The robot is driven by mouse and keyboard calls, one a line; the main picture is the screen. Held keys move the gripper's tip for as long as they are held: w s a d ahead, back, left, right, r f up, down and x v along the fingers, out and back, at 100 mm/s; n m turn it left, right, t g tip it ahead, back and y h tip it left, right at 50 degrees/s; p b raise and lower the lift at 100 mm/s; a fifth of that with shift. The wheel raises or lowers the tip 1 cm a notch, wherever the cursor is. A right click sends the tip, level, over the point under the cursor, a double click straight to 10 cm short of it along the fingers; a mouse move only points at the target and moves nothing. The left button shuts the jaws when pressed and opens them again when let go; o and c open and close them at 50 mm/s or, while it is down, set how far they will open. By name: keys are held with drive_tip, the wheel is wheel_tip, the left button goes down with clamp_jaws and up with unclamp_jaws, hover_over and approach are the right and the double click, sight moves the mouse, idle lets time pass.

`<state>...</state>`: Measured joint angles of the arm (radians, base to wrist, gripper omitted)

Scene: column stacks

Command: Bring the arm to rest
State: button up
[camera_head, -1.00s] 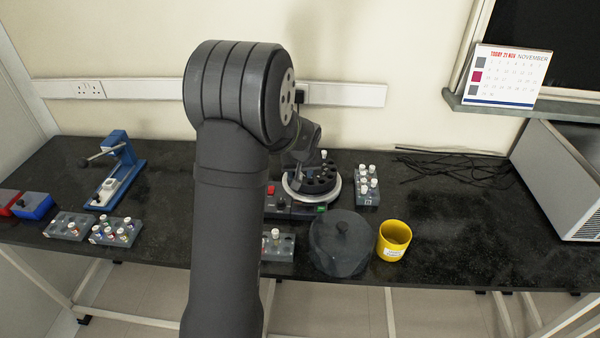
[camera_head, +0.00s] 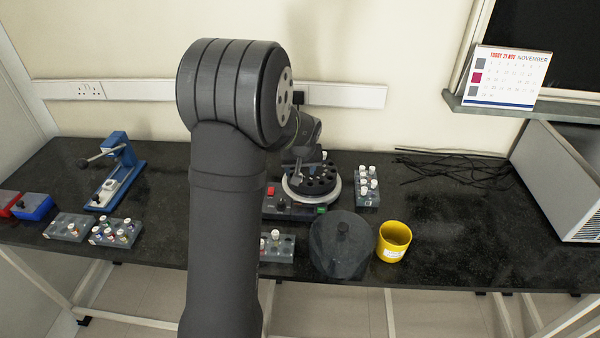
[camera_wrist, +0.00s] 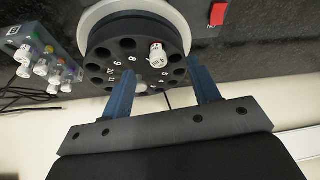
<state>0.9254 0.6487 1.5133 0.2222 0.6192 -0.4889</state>
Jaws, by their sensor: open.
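In the wrist view, my gripper (camera_wrist: 160,88) is open, its two blue fingers apart with nothing held between them. A white-capped tube (camera_wrist: 158,56) stands in one hole between the finger lines, apart from both fingers as far as I can tell.
A rack of white-capped tubes (camera_head: 367,187) stands right of the rotor. A dark round lid with a knob (camera_head: 340,246) and a yellow cup (camera_head: 393,241) are in front. More racks (camera_head: 116,232) and a blue press (camera_head: 120,170) stand at left. The bench's right middle is clear.

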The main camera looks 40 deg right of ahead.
drive_tip(key=shift+r, duration=2.05)
drive_tip(key=shift+f, duration=3)
drive_tip(key=shift+r, duration=3.7)
